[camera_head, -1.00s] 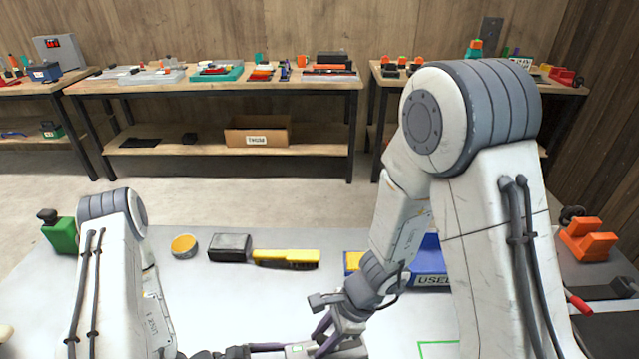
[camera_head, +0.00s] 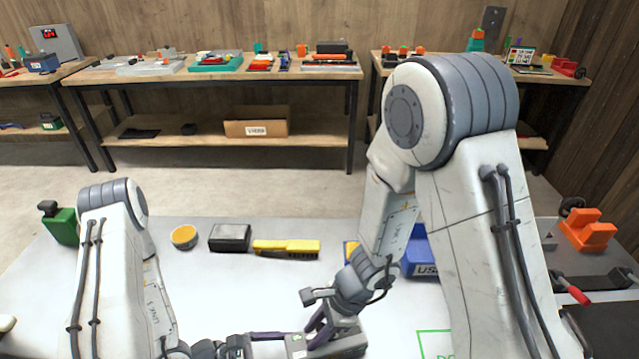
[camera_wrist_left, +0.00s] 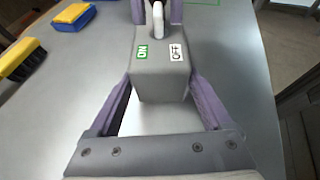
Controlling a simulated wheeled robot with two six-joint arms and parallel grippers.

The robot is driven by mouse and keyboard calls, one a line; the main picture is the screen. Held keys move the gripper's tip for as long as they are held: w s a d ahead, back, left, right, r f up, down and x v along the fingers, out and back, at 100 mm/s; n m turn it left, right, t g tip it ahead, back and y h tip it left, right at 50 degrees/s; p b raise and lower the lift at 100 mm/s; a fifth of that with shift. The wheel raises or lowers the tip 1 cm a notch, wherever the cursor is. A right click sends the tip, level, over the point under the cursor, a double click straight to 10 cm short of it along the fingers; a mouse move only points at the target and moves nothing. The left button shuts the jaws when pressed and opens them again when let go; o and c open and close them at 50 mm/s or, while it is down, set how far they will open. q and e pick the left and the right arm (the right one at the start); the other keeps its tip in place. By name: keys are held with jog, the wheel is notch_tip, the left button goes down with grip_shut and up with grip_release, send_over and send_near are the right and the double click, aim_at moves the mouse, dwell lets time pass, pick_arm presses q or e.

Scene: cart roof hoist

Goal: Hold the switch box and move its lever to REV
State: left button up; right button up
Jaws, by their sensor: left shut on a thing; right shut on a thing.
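The grey switch box (camera_wrist_left: 162,82) fills the middle of the left wrist view, with a green label that seems to read ON and a white one that seems to read OFF. It also shows at the bottom of the head view (camera_head: 345,349), partly hidden. My left gripper (camera_head: 285,340) is shut on the box, purple fingers along its two sides. The pale lever (camera_wrist_left: 158,22) stands up at the box's far end. My right gripper (camera_head: 319,326) is shut on the lever, its purple fingers on either side at the top of the wrist view.
On the bench (camera_head: 210,285) lie a yellow-and-black brush (camera_head: 286,247), a dark grey block (camera_head: 230,237), a round tin (camera_head: 184,237) and a blue box (camera_head: 420,262). A green object (camera_head: 62,227) stands left, an orange one (camera_head: 588,231) right. Shelved tables stand behind.

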aim_at(297, 349)
pick_arm(q)
jog(key=shift+w, duration=0.15)
pick_arm(e)
jog(key=shift+s+f, duration=0.15)
jog(key=shift+s, duration=0.05)
jog(key=shift+s+a+f, duration=0.1)
jog(key=shift+a+f, duration=0.25)
jog(key=shift+a, duration=0.2)
grip_shut()
jog(key=shift+a, duration=0.1)
jog(key=shift+s+a+f, duration=0.2)
jog(key=shift+a+f, duration=0.2)
jog(key=shift+a, duration=0.1)
